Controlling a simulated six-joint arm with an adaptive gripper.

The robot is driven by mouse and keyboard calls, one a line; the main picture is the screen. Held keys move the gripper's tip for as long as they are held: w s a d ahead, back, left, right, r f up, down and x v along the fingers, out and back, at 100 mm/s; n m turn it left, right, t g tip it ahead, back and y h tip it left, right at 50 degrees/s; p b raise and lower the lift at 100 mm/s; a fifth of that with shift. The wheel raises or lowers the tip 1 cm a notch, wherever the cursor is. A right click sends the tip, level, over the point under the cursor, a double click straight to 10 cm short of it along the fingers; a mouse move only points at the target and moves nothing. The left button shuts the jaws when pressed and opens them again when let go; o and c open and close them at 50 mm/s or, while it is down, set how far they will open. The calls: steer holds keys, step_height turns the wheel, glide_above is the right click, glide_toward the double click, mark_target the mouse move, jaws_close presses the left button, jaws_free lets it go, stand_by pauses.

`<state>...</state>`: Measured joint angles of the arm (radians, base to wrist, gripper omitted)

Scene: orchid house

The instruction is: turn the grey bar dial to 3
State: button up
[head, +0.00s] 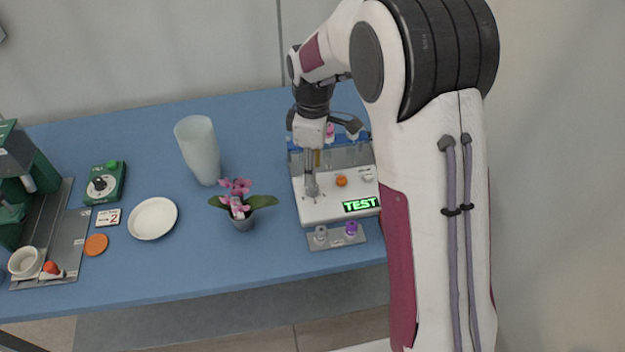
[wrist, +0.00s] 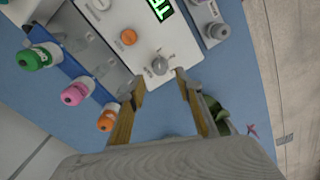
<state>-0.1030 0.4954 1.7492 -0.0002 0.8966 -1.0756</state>
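The grey bar dial (wrist: 160,65) sits on the white panel of a device (head: 333,207) and shows clearly in the wrist view. Its pointer setting is too small to read. My gripper (wrist: 160,79) is open, with its two tan fingertips apart on the near side of the dial and no visible contact. In the head view my gripper (head: 312,178) points down over the left part of the panel, and it largely covers the dial there. A lit green display (head: 360,204) on the panel reads TEST.
An orange knob (head: 341,181) and a pale knob (head: 367,177) are on the same panel. A blue rack of capped bottles (wrist: 75,93) stands beside it. A grey plate with two knobs (head: 335,241) lies in front. A potted orchid (head: 240,207) stands to the left.

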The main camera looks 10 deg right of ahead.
steer(key=shift+f, duration=2.55)
jaws_close()
